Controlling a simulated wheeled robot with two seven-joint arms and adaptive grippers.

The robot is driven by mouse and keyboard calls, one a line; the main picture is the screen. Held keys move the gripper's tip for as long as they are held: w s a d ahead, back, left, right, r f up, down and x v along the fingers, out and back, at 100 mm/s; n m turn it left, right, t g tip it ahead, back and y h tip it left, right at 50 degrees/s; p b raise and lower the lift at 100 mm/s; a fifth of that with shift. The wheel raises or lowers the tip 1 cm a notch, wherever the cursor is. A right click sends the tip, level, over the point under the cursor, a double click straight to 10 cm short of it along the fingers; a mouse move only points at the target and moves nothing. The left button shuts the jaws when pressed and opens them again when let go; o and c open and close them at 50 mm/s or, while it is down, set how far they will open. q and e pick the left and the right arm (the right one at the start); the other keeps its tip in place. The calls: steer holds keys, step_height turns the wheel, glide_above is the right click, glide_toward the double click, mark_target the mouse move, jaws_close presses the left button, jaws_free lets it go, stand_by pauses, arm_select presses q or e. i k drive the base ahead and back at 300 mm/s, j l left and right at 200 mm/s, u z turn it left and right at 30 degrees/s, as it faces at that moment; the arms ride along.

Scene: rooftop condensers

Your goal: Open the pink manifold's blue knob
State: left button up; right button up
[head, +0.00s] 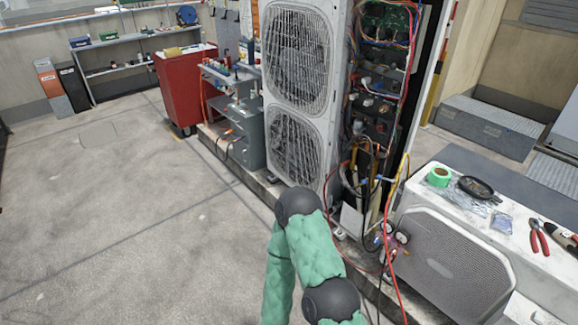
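A small manifold gauge set (396,240) with pinkish and dark parts hangs low in front of the open condenser, at the left end of the low grey unit. Red and yellow hoses run to it from above. It is too small here to make out a blue knob or how it is turned. One of my arms, green-padded with black joints, is bent up at the bottom centre, left of the manifold. Neither of my grippers shows in this view.
The tall two-fan condenser (297,85) stands open on its right side, with wiring exposed. A low grey unit (450,262) and a white ledge (520,250) with green tape (438,177) and red pliers (538,236) are at right. Open floor (120,220) lies at left.

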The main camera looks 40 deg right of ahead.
mark_target(377, 240)
steer(key=i+z, duration=0.7)
steer(key=z, duration=0.15)
steer(key=i+j+z, duration=0.15)
steer(key=i+z, duration=0.3)
steer(key=i+j+z, duration=0.2)
steer(key=z, duration=0.2)
steer(key=i+j+z, duration=0.2)
steer(key=i+z, duration=0.25)
steer(key=i+j+z, duration=0.2)
steer(key=j+z, duration=0.15)
steer(key=z, duration=0.15)
steer(key=i+j+z, duration=0.25)
steer(key=j+z, duration=0.2)
steer(key=i+j+z, duration=0.15)
steer(key=j+z, duration=0.3)
